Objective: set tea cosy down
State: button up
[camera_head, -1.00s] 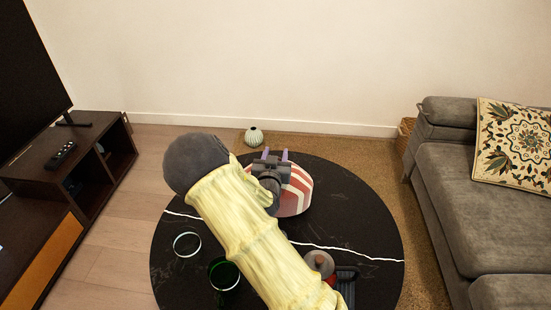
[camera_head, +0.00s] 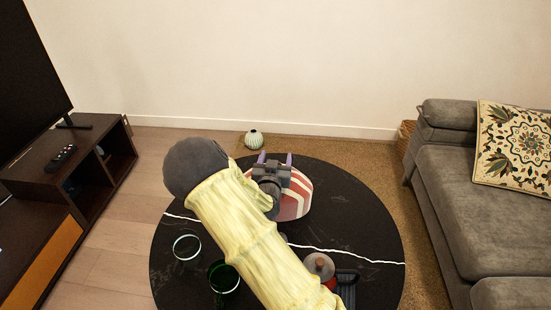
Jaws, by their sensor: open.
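The tea cosy (camera_head: 296,198), red with white stripes, rests on the black round table (camera_head: 350,215) near its far side. My gripper (camera_head: 274,158) is open, with its two purple fingertips above and at the far left side of the cosy. My gripper body covers the cosy's left part, so I cannot tell whether a finger touches it. My arm, in a pale yellow sleeve, crosses the table from the front.
A glass ring-rimmed cup (camera_head: 187,248) and a dark green glass (camera_head: 224,278) stand at the table's left front. A red pot with a grey lid (camera_head: 319,265) stands front right, beside a dark rack (camera_head: 346,284). The table's right side is clear.

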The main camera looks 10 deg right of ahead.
jog(key=p+v, duration=0.2)
jog(key=v, duration=1)
jog(key=s+d+r+n+g+y, duration=0.2)
jog(key=s+g+y, duration=0.1)
jog(key=s+g, duration=0.4)
jog(key=s+d+r+n+g+y, duration=0.2)
jog(key=s+g, duration=0.4)
jog(key=s, duration=0.5)
jog(key=shift+s+r+g+y, duration=0.25)
jog(key=shift+g+y, duration=0.15)
jog(key=shift+y, duration=0.1)
jog(key=shift+w+d, duration=0.1)
jog(key=shift+d, duration=0.05)
